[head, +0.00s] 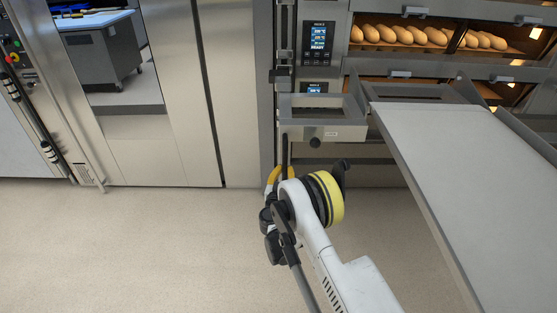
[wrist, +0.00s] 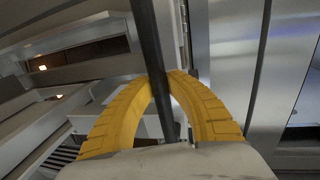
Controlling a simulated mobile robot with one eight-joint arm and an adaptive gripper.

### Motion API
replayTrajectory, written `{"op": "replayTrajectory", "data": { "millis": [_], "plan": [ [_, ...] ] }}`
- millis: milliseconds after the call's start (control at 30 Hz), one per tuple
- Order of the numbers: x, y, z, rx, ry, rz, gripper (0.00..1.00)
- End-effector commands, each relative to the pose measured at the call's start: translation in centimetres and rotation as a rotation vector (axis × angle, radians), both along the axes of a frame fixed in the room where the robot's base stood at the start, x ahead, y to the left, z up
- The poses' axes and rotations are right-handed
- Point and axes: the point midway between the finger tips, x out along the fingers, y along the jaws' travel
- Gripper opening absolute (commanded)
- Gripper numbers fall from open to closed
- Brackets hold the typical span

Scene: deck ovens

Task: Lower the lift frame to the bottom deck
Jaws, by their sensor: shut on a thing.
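The lift frame (head: 350,131) is a grey metal frame in front of the oven. It carries a long pale loader board (head: 440,150) that slopes across the right of the head view. A dark upright bar (head: 284,148) hangs below the frame's left end. My gripper (head: 275,174) is low at this bar, with its yellow fingers around it. In the wrist view the yellow fingers (wrist: 172,78) close around the dark bar (wrist: 147,38).
The oven has a lit upper deck with several loaves (head: 400,36) and another lit deck below, partly behind the frame. Control panels (head: 319,38) stand at its left. Steel cabinet doors (head: 165,90) are at the left. The floor (head: 130,240) in front of them is clear.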

Motion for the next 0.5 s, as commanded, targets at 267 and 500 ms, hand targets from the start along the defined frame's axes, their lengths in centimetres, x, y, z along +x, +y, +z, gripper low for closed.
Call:
{"op": "replayTrajectory", "data": {
  "millis": [267,500],
  "plan": [
    [-0.02,-0.67,-1.33,-0.001,-0.001,0.003,0.0],
    [-0.02,-0.66,-1.34,-0.001,-0.001,0.003,0.0]
  ]
}}
